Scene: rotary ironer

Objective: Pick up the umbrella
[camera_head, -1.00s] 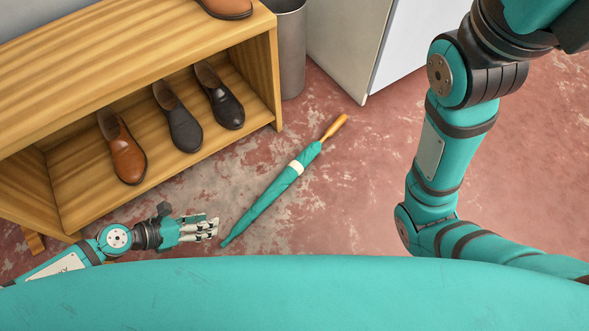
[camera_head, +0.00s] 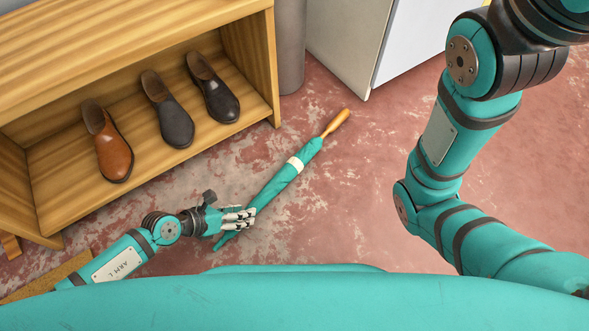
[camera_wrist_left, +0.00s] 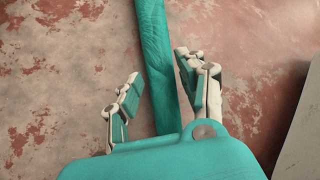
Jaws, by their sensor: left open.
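The closed teal umbrella (camera_head: 276,185) lies on the floor at a slant in the head view. It has a white band and a tan handle (camera_head: 337,121) at its upper right end. My left gripper (camera_head: 245,218) is over the umbrella's lower left end and hides part of it. In the left wrist view the umbrella (camera_wrist_left: 158,60) runs between the two open fingers (camera_wrist_left: 158,95). I cannot tell whether the fingers touch it. My right arm shows at the right of the head view, but its gripper is out of view.
A wooden shoe rack (camera_head: 155,60) with a brown shoe (camera_head: 112,155) and two dark shoes stands at the left. A grey bin (camera_head: 291,50) and a white cabinet (camera_head: 345,45) stand behind. The red, worn floor (camera_head: 350,210) right of the umbrella is clear.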

